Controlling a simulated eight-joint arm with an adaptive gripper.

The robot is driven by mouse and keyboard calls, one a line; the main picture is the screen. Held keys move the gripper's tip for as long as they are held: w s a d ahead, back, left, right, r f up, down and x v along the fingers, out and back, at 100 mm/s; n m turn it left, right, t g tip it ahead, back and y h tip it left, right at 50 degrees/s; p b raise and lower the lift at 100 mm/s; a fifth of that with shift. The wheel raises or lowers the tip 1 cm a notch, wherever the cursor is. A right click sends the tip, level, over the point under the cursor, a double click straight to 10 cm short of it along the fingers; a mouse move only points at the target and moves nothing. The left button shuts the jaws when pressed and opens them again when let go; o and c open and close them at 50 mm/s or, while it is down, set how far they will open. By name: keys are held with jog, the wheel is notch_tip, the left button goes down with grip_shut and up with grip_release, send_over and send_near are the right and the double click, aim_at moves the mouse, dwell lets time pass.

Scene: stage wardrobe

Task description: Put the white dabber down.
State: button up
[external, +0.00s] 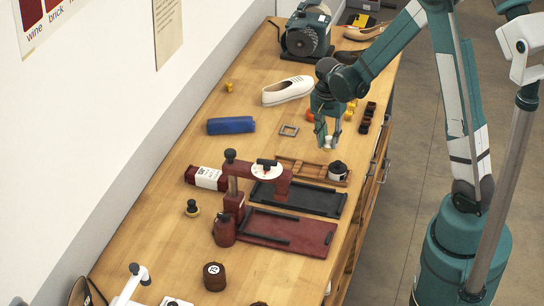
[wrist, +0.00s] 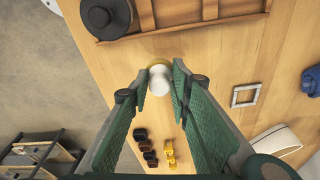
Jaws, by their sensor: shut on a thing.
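The white dabber (external: 328,143) is in my gripper (external: 327,134), above the wooden bench. In the wrist view the dabber's rounded white end (wrist: 159,83) shows between the two green fingertips (wrist: 158,92), with a yellowish part beyond it. The fingers close on its sides. In the external view the fingers partly hide the dabber. How far it is above the bench is hard to tell.
A wooden tray (external: 290,164) with a black-lidded pot (external: 338,171) lies just in front. Dark blocks (wrist: 148,152) stand behind. A dark red press (external: 232,206) stands nearer the camera.

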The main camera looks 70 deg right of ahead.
aim_at(327, 143)
jog(key=shift+f, duration=2.05)
jog(key=shift+f+b, duration=0.15)
jog(key=shift+b, duration=0.15)
jog(key=o, duration=0.8)
jog(key=shift+c, duration=0.2)
jog(key=shift+w+a+r+p, duration=0.1)
jog(key=shift+a+r+p, duration=0.15)
jog(key=shift+r, duration=1.8)
jog(key=shift+a+r+p, duration=0.15)
jog(key=shift+a+r, duration=0.05)
jog(key=shift+r, duration=1.8)
jog(key=shift+w+a+r+p, duration=0.1)
jog(key=shift+a+r+p, duration=0.15)
jog(key=shift+r, duration=1.8)
jog(key=shift+a, duration=0.1)
